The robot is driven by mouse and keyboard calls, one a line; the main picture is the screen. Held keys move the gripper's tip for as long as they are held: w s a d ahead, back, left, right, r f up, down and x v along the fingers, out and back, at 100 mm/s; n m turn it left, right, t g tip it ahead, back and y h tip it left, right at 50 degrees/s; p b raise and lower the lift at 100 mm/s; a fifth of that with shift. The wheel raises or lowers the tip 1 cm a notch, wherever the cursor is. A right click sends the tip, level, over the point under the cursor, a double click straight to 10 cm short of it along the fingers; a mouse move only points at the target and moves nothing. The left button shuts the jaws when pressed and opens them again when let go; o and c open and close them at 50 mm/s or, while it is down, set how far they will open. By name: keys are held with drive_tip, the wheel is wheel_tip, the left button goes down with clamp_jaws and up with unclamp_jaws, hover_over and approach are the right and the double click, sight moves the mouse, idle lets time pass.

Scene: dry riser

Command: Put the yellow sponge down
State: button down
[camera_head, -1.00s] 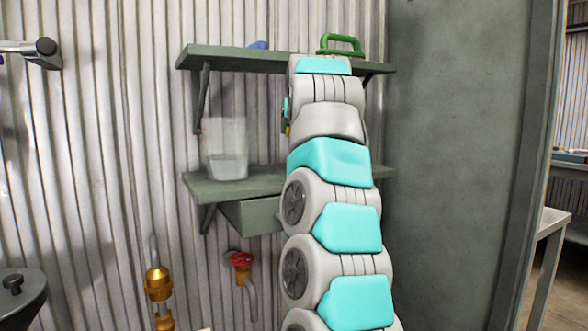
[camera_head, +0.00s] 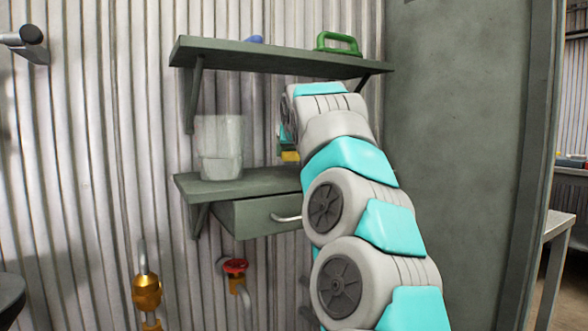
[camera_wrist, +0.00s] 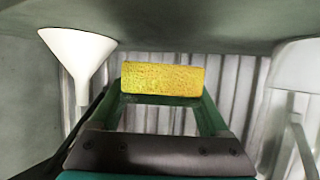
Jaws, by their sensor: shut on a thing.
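The yellow sponge (camera_wrist: 163,77) is held across the tips of my gripper (camera_wrist: 163,88), whose green fingers are shut on it. In the head view the sponge (camera_head: 290,156) shows as a small yellow patch just left of my arm, and the arm hides most of the gripper. It hangs above the lower shelf (camera_head: 232,187), with a gap of wall between them. In the wrist view, which looks upside down, the shelf surface (camera_wrist: 190,22) fills the top, and the sponge appears apart from it.
A clear container (camera_head: 220,148) stands on the lower shelf, left of the sponge; the wrist view shows it at right (camera_wrist: 292,95). A white funnel (camera_wrist: 77,55) stands on the other side, hidden in the head view. The upper shelf (camera_head: 270,58) overhangs, holding a green-handled item (camera_head: 338,44).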

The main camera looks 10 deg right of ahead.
drive_tip(key=shift+f+b, duration=0.45)
drive_tip(key=shift+f, duration=1.35)
drive_tip(key=shift+f, duration=0.15)
unclamp_jaws()
drive_tip(key=d+b+v, duration=0.1)
drive_tip(key=v, duration=1.1)
drive_tip(key=shift+a, duration=0.45)
